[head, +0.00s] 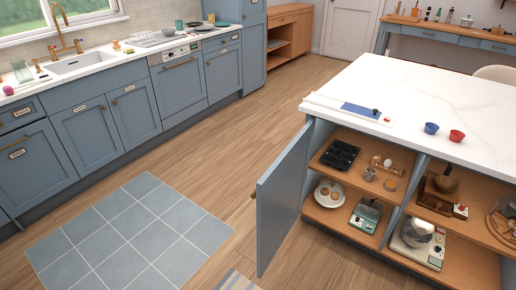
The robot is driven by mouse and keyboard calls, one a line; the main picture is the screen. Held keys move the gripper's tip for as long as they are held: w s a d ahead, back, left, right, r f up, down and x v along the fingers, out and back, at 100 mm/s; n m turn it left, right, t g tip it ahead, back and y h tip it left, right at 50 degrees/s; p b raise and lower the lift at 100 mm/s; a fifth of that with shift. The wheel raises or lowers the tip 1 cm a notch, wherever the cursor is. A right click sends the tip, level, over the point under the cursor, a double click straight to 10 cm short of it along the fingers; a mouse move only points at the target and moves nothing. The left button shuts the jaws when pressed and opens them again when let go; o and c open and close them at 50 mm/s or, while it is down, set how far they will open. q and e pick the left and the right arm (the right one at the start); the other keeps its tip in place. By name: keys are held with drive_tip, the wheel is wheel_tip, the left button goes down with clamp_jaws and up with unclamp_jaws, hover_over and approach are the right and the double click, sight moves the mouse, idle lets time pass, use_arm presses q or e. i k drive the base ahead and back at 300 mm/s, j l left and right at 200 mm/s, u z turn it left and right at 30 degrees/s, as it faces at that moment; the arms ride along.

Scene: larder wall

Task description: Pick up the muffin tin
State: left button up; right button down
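The muffin tin (340,154) is dark, almost black, with several cups. It lies on the upper shelf of the open island cabinet, at the shelf's left side. Small items stand to its right on the same shelf. Neither of my grippers shows in the head view.
The blue cabinet door (283,200) stands open and juts into the floor space left of the shelves. White plates (329,193) sit below the tin. The wooden floor (225,150) is clear.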

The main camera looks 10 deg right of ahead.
sight(340, 155)
drive_tip(key=i+j+z, duration=0.1)
drive_tip(key=z, duration=0.85)
drive_tip(key=i+j+z, duration=0.1)
drive_tip(key=j+z, duration=1.05)
drive_tip(key=j, duration=1.25)
drive_tip(key=k+j, duration=0.15)
drive_tip(key=j, duration=0.6)
